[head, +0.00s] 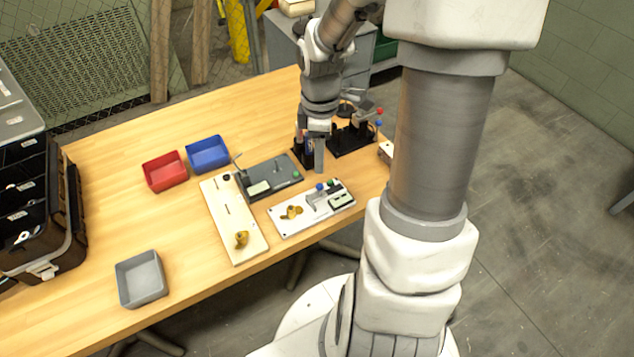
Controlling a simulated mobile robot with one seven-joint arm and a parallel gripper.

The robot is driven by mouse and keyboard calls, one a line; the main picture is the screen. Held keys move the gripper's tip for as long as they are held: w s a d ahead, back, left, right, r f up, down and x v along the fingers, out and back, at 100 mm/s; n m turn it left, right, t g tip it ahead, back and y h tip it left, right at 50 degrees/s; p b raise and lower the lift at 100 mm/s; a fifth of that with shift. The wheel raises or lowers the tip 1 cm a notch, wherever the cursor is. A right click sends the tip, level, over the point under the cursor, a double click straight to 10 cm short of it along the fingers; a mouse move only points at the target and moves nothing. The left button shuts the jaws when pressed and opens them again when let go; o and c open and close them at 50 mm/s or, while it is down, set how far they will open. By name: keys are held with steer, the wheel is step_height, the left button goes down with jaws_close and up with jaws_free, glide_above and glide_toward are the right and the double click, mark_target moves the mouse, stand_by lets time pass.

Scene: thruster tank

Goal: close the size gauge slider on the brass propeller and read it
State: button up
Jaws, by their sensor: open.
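The size gauge (284,226) is a white plate near the table's front edge. A brass propeller (291,212) lies on its left half. A grey slider block (317,202) with a blue knob stands to the right of the propeller, and a small display (341,200) sits at the right end; its reading is too small to make out. I cannot tell whether the slider touches the propeller. My gripper (318,168) points down above the table, behind the gauge in the picture and apart from it. It is open, with nothing seen in it.
A cream board (222,215) with another brass part (241,239) lies left of the gauge. A dark grey fixture (275,174) and a black stand (352,140) are behind. Red (165,171), blue (208,154) and grey (141,278) bins stand left. The table's middle left is clear.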

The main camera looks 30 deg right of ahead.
mark_target(319, 184)
step_height(319, 184, down, 11)
steer(key=b, duration=0.3)
steer(key=shift+f, duration=0.15)
jaws_close()
stand_by(1.2)
